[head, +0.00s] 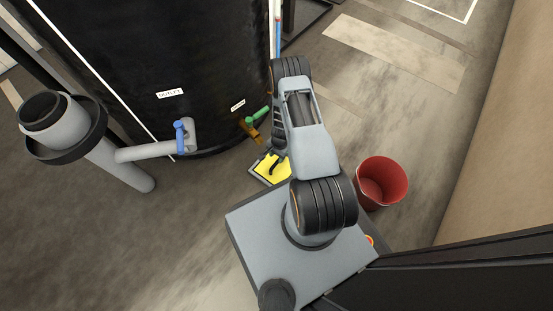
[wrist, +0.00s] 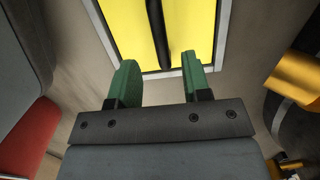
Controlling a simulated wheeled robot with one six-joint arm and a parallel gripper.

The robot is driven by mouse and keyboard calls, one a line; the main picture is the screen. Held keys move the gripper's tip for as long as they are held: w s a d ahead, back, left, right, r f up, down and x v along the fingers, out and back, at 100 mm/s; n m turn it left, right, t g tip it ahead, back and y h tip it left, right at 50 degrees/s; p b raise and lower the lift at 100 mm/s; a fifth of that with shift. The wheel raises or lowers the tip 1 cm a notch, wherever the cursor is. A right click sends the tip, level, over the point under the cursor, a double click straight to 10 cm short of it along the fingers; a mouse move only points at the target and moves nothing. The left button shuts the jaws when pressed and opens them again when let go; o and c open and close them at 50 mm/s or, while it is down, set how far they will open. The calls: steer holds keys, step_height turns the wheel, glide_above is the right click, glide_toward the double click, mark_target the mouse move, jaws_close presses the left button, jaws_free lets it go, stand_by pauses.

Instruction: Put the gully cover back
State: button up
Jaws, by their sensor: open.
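The yellow gully cover (head: 261,164) lies at floor level by the foot of the dark tank, partly hidden by my arm. In the wrist view the yellow cover (wrist: 122,28) fills the top, with a black bar handle (wrist: 157,30) along its middle and a light grey edge (wrist: 187,70) around it. I cannot tell whether that edge is a frame or how the cover sits in it. My gripper (wrist: 159,80) has two green fingers, open and empty, short of the handle's near end.
The dark tank (head: 175,60) stands behind, with a blue-handled outlet (head: 180,136) and a green-handled brass valve (head: 258,115) close to the cover. A grey standpipe (head: 103,152) rises at left. A red bucket (head: 382,182) stands right of my arm. Floor at far right is clear.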

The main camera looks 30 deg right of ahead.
steer(key=w+a+r+n+t+p, duration=0.1)
steer(key=w+r+n, duration=0.1)
steer(key=r, duration=0.9)
steer(key=w+a+r+n, duration=0.1)
steer(key=a+r+n, duration=0.1)
steer(key=r, duration=0.9)
steer(key=w+a+r+n+t+p, duration=0.1)
steer(key=w+r+n, duration=0.1)
steer(key=r, duration=0.9)
steer(key=s+a+r+n, duration=0.2)
steer(key=s+r+n, duration=0.1)
steer(key=s+r, duration=0.4)
steer(key=s+a+r+n+t+h, duration=0.1)
steer(key=s+a+r+n, duration=0.2)
steer(key=s+r, duration=0.5)
step_height(320, 180, up, 3)
steer(key=shift+s+f+n+h, duration=0.15)
steer(key=shift+n+h, duration=0.15)
steer(key=shift+n, duration=0.3)
